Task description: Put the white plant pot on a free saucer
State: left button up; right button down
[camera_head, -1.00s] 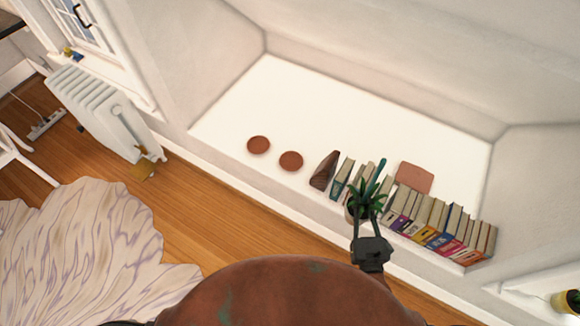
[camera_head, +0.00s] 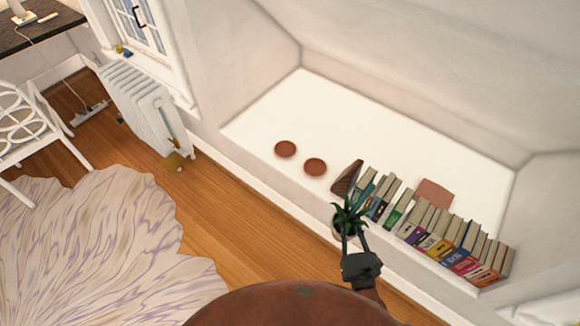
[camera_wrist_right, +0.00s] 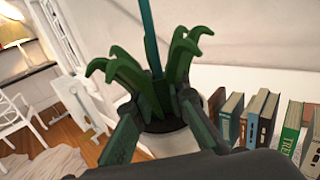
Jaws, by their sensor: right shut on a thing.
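My right gripper (camera_head: 355,240) is shut on the white plant pot (camera_head: 337,226), which holds a green spiky plant. The pot is held in front of the white ledge, close to the left end of the book row. In the right wrist view the pot (camera_wrist_right: 172,143) sits between the two fingers, with dark soil and thick green leaves above its rim. Two round brown saucers lie empty on the ledge: a left saucer (camera_head: 285,149) and a right saucer (camera_head: 315,167). Both are to the left of the pot and farther back. My left gripper is not in view.
A dark wooden wedge-shaped bookend (camera_head: 347,177) stands between the right saucer and the row of books (camera_head: 440,230). A flat reddish-brown square (camera_head: 434,193) lies behind the books. The white ledge (camera_head: 330,105) is bare behind the saucers. A white radiator (camera_head: 145,105) stands at left.

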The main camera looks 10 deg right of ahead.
aim_at(314, 169)
jog(key=u, duration=0.7)
jog(key=i, duration=0.95)
jog(key=z, duration=1)
